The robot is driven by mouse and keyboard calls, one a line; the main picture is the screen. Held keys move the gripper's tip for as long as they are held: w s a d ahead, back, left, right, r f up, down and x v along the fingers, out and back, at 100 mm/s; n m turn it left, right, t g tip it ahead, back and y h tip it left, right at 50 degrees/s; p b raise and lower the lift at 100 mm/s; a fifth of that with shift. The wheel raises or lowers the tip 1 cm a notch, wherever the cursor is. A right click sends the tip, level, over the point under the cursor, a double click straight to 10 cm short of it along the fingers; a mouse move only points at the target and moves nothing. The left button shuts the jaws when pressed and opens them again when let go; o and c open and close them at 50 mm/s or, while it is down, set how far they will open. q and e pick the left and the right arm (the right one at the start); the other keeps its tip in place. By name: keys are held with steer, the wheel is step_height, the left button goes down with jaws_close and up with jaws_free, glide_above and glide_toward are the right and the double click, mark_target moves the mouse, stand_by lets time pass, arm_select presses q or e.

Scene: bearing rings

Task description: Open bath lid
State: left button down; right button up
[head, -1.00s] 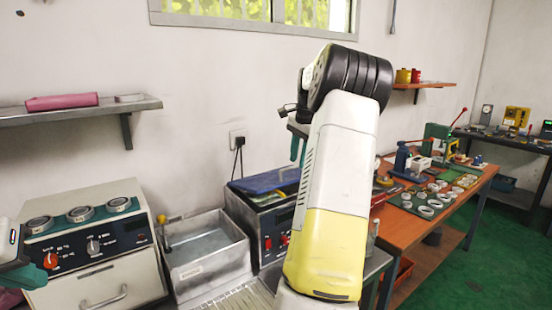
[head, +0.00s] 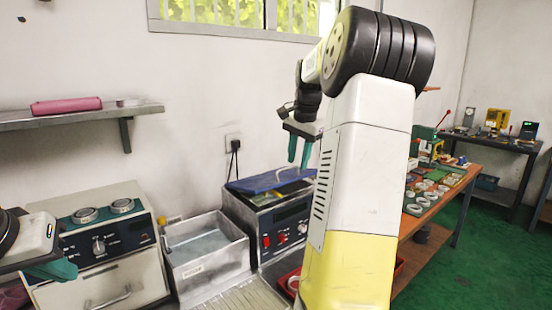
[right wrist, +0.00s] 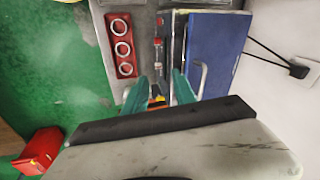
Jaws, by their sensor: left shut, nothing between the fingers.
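The bath (head: 285,240) is a box with a dark front panel and red knobs, standing at the middle of the bench in the head view. Its blue lid (head: 262,181) lies across its top. The lid (right wrist: 218,50) also shows in the right wrist view, with a pale bent handle (right wrist: 202,80) along its near side. My right gripper (head: 299,152) is open and empty, fingers pointing down, above the lid's right part in the head view. Its fingertips (right wrist: 160,82) show in the wrist view, left of the handle. My left gripper (head: 55,268) is shut and empty at the far left.
An open metal basin (head: 205,250) stands left of the bath. A knobbed heater unit (head: 105,245) is further left. A red tray with rings (right wrist: 122,45) lies beside the bath. A shelf (head: 75,116) is on the wall; a cable hangs near the socket (head: 233,140).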

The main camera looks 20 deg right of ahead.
steer(key=shift+c, duration=1.3)
steer(key=a+f+m+y, duration=0.1)
steer(key=f+y, duration=0.1)
steer(key=f+m+y, duration=0.1)
steer(key=f, duration=0.2)
steer(key=a+f+m+y, duration=0.1)
steer(key=f+y, duration=0.1)
steer(key=f, duration=0.1)
steer(key=shift+s+a+f+y, duration=0.1)
steer(key=shift+a+y, duration=0.2)
jaws_close()
steer(key=w+d+f+m+t+h, duration=0.1)
steer(key=d+f+m+t, duration=0.3)
steer(key=d+m+t, duration=0.4)
steer(key=w+d+f+m+t, duration=0.1)
steer(key=d+f+m+t, duration=0.2)
steer(key=d+m+t, duration=0.55)
steer(key=w+g, duration=0.1)
steer(key=w, duration=0.8)
steer(key=shift+w+m+g, duration=0.25)
steer(key=shift+m+g, duration=0.1)
steer(key=shift+m, duration=0.1)
